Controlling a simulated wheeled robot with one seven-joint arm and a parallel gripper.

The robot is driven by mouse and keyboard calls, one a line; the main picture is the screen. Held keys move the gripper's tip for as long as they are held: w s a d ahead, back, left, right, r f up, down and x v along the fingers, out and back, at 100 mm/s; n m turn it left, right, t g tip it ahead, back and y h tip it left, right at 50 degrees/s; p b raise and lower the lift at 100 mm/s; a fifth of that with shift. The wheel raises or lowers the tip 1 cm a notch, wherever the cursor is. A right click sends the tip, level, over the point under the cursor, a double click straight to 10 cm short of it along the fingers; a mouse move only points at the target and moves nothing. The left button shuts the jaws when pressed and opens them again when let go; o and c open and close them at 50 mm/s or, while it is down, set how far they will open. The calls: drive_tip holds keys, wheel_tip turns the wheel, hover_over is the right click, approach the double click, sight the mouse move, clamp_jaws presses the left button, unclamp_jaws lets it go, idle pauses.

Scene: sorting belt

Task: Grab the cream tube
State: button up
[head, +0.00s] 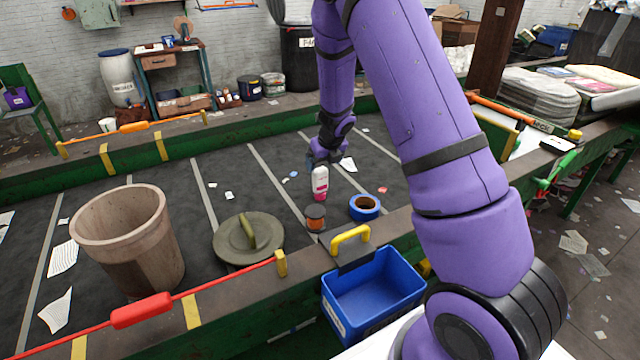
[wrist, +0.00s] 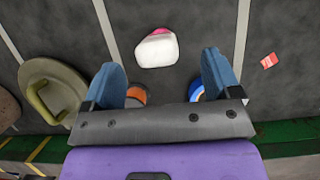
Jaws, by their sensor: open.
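The cream tube (head: 320,182) is white with a pink cap at its lower end, on the dark belt beneath my gripper in the head view. In the wrist view the tube (wrist: 157,49) shows its white end, with a bit of pink at the top edge. My gripper (wrist: 166,75) has its two blue fingers spread wide. The tube appears a little beyond the fingertips and between their lines, with nothing held. In the head view my gripper (head: 324,157) is small and partly hidden by the tube and arm.
An orange-and-dark jar (head: 315,218) and a blue tape roll (head: 364,207) lie close in front of the tube. A round lid (head: 228,238) and a brown bucket (head: 130,245) stand to the left. A blue bin (head: 372,290) hangs outside the belt's near rail.

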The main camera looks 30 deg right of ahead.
sight(320, 169)
drive_tip(key=shift+a+x, duration=0.15)
drive_tip(key=shift+x, duration=1.25)
drive_tip(key=shift+a+x, duration=0.1)
drive_tip(key=shift+x, duration=1.3)
drive_tip(key=shift+s, duration=0.1)
drive_tip(key=shift+c, duration=0.2)
drive_tip(key=c, duration=1)
